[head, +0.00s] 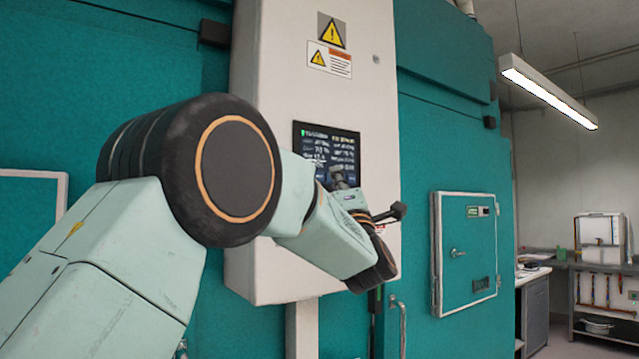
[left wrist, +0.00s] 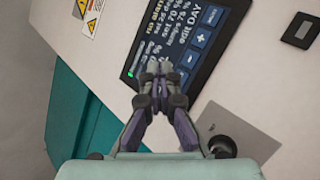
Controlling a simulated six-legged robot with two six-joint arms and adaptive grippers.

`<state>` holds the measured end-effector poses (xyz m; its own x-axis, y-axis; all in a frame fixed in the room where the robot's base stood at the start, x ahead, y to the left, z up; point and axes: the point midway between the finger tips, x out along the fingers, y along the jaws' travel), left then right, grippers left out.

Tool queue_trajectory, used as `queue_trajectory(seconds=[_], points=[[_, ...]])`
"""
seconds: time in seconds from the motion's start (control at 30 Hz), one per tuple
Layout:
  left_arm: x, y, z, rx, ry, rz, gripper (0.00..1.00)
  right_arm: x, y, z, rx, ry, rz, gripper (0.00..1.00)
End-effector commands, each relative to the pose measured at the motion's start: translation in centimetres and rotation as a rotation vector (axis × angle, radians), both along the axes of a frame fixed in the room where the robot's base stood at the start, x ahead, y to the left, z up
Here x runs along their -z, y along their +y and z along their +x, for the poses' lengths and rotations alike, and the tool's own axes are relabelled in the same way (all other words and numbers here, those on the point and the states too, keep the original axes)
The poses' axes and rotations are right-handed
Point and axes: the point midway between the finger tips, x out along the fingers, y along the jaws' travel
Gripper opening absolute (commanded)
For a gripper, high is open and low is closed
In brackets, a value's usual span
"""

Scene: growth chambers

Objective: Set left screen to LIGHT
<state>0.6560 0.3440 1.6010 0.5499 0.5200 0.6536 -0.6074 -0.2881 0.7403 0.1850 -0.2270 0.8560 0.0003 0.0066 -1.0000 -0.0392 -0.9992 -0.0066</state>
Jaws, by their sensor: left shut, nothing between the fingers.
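A dark screen (head: 325,137) with lines of white text in two columns and a little green is set in the white control cabinet. It shows tilted and close in the left wrist view (left wrist: 181,32). There I read rows of values with % signs, the words "edit DAY", and blue buttons, two of them marked minus and plus. My left gripper (head: 338,178) is shut and empty in front of the screen's lower part. In the left wrist view its fingertips (left wrist: 153,76) cover part of the screen's lower edge. I cannot tell whether they touch it. My right gripper is not in view.
The white cabinet (head: 265,70) carries warning labels (head: 331,45) above the screen. Teal chamber walls stand on both sides. A small teal hatch (head: 468,255) with a handle is at the right. A dark knob (left wrist: 222,146) sits near the gripper. A bench (head: 590,264) stands far right.

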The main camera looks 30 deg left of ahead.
Motion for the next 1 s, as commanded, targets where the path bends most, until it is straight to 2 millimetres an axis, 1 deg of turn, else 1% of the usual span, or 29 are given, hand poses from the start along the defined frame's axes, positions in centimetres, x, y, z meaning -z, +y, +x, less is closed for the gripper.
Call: queue_trajectory(seconds=[0.03, 0.1, 0.3, 1.0], points=[[0.1, -0.5, -0.2, 0.001, -0.002, 0.001, 0.00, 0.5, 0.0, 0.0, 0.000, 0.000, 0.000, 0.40], [0.1, -1.1, -0.4, 0.002, -0.002, 0.002, 0.00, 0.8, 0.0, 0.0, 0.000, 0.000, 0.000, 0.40], [0.1, -2.2, -1.0, 0.001, -0.001, 0.001, 0.00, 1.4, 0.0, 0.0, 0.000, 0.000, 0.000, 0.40], [0.0, -2.2, -1.0, 0.000, -0.001, -0.001, 0.00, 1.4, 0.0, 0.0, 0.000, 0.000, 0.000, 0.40]])
